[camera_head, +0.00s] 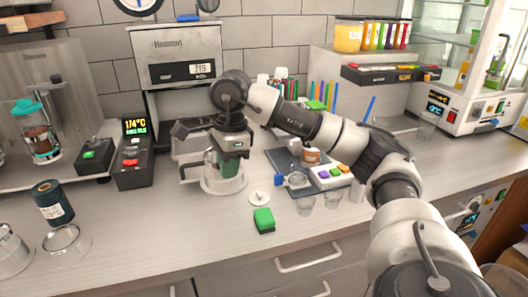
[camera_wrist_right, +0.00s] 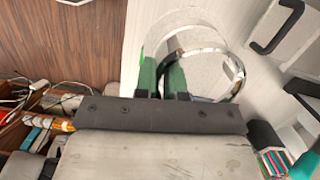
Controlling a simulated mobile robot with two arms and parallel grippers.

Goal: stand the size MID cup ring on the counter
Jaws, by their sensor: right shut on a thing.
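My right gripper (camera_head: 228,168) is over the counter (camera_head: 165,225), in front of the sealing machine (camera_head: 176,62). Its green fingers also show in the wrist view (camera_wrist_right: 163,78). They are shut on the rim of a clear round piece with a shiny metal edge, which I take to be the cup ring (camera_head: 207,185); it also shows in the wrist view (camera_wrist_right: 236,70). I cannot read a size on it, nor tell whether it touches the counter. Another clear ring-like piece (camera_head: 62,240) stands at the front left. My left gripper is out of view.
A dark labelled roll (camera_head: 52,203) and a glass vessel (camera_head: 12,250) stand at left. A green block (camera_head: 263,220) and white lid (camera_head: 259,198) lie in front of my gripper. Clear cups (camera_head: 305,204) and a button panel (camera_head: 331,175) are right. The front counter strip is mostly clear.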

